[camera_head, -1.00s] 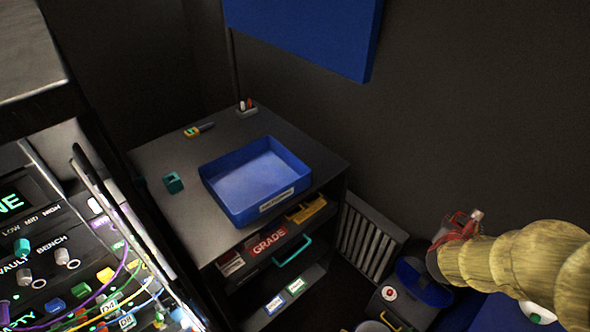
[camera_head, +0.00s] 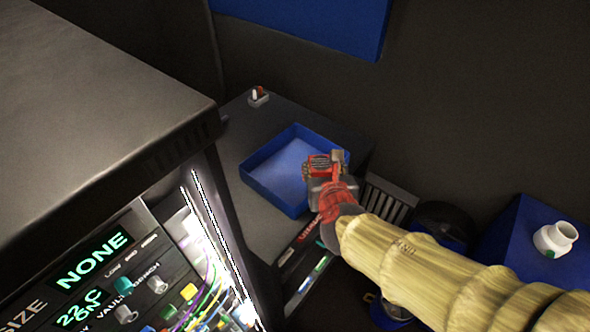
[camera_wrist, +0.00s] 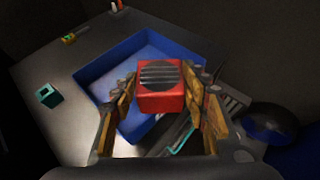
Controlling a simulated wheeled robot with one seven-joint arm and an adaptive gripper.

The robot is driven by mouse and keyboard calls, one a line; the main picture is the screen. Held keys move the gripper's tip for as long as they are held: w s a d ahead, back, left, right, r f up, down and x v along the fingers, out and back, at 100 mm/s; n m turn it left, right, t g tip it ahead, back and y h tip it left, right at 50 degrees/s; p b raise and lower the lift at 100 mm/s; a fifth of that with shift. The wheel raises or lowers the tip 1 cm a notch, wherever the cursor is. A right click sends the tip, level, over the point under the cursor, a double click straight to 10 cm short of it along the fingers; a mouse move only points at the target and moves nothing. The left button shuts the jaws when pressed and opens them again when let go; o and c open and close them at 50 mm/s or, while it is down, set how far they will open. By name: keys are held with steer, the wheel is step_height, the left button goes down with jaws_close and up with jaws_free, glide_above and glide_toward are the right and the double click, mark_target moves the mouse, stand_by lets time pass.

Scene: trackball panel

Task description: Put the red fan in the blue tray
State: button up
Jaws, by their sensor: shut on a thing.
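The blue tray (camera_head: 271,190) sits open on top of a dark cabinet, and its visible floor is bare. My gripper (camera_head: 322,166) is over the tray's right side in the head view. In the wrist view, my gripper (camera_wrist: 160,92) is shut on the red fan (camera_wrist: 161,98), a boxy red block with a dark slatted grille facing up. The fan also shows in the head view (camera_head: 317,168), partly hidden by the fingers. In the wrist view, the tray (camera_wrist: 100,68) lies beneath and behind the fan. How high the fan is above the tray I cannot tell.
A small teal block (camera_wrist: 48,95) and a yellow-green item (camera_wrist: 70,38) lie on the cabinet top (camera_wrist: 75,120), left of the tray. A large dark console (camera_head: 90,80) stands at left in the head view. A white jar (camera_head: 555,238) stands at right.

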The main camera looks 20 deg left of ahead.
steer(key=w+a+f+b, duration=0.1)
steer(key=w+a+f, duration=0.3)
steer(key=w, duration=0.1)
steer(key=w+a+f+b, duration=0.2)
steer(key=w+a+f, duration=0.2)
steer(key=a+f, duration=0.1)
steer(key=shift+w, duration=0.35)
steer(key=shift+w+f, duration=0.1)
steer(key=shift+f, duration=0.15)
steer(key=shift+w+a+f+b, duration=0.1)
steer(key=shift+f+b, duration=0.3)
steer(key=shift+f, duration=0.45)
steer(key=shift+w+a+f+b, duration=0.1)
steer(key=shift+f+b, duration=0.25)
steer(key=shift+f, duration=0.45)
steer(key=shift+f, duration=0.2)
steer(key=o, duration=1.2)
